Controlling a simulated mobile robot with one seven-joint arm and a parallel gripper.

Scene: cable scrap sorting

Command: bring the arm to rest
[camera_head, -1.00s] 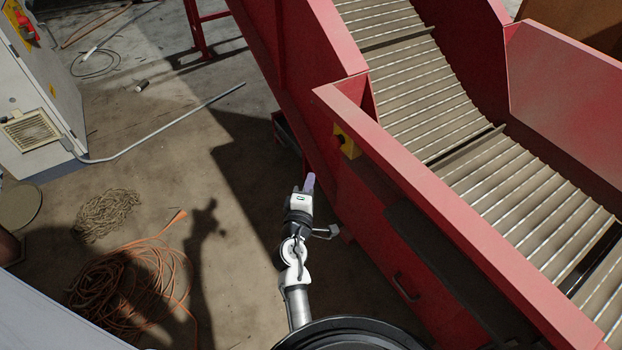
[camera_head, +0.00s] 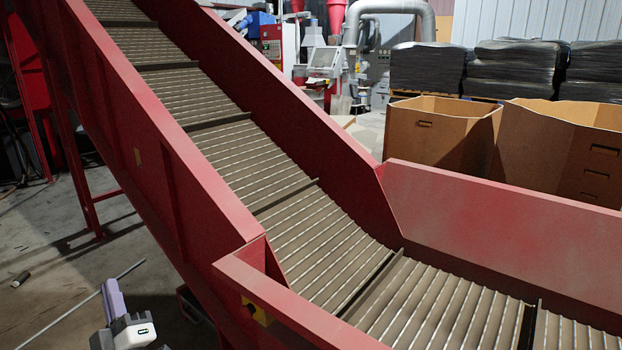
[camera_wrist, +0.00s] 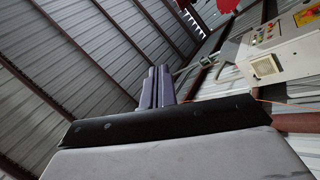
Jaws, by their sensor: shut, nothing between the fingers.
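My gripper (camera_head: 113,298) shows at the bottom left in the head view, raised in front of the red conveyor's near side wall. Its fingers point up and look closed together, with nothing between them. In the wrist view the two grey fingers (camera_wrist: 158,86) stand side by side, touching or nearly so. Only the wrist end of my arm shows in the head view; the rest is below the frame.
The red conveyor (camera_head: 190,185) with its slatted belt (camera_head: 240,150) fills the middle. Cardboard boxes (camera_head: 440,135) and dark wrapped stacks (camera_head: 515,68) stand behind it. A grey cabinet (camera_wrist: 280,62) shows in the wrist view. Concrete floor (camera_head: 50,240) lies open at the left.

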